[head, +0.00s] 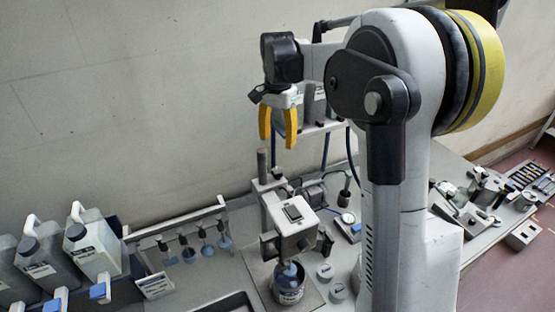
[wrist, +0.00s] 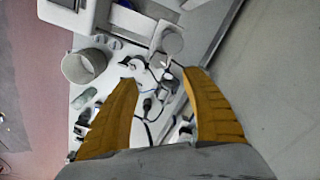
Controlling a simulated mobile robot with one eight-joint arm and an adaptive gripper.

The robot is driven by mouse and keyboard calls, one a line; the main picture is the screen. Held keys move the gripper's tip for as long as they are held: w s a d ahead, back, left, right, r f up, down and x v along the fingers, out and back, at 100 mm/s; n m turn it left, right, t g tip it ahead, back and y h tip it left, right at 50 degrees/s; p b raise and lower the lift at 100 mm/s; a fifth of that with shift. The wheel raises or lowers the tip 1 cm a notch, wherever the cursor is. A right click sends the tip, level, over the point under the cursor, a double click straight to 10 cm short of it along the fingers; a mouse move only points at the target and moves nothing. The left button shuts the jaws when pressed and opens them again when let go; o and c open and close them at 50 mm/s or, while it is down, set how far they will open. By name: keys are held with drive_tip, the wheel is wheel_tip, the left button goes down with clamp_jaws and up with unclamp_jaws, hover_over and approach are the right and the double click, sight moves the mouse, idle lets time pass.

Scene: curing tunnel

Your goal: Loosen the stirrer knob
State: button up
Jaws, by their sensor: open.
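The stirrer (head: 295,216) is a light grey box-shaped head with a dark panel on top, on a stand with an upright rod (head: 262,165). A pot with blue contents (head: 288,285) stands beneath it. Dark parts show on both sides of the head; I cannot tell which, if any, is the knob. My gripper (head: 277,143) is open and empty, its yellow fingers pointing down, high above the bench and apart from the stirrer. In the wrist view its fingers (wrist: 160,78) are spread with nothing between them, and I cannot make out the knob there.
A rack (head: 178,232) with hanging blue-tipped tools stands left of the stirrer, beside several jugs (head: 93,246). Small grey lidded containers (head: 325,272) sit to its right. Cables and a frame stand behind. The wall is close behind the bench.

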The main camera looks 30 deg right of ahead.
sight(277, 170)
wheel_tip(277, 170, down, 12)
drive_tip(key=m+p, duration=0.1)
drive_tip(key=m, duration=0.3)
drive_tip(key=m+p, duration=0.1)
drive_tip(key=m, duration=0.4)
drive_tip(key=shift+s+a+r, duration=0.1)
drive_tip(key=shift+s+r, duration=0.05)
drive_tip(key=shift+c, duration=0.2)
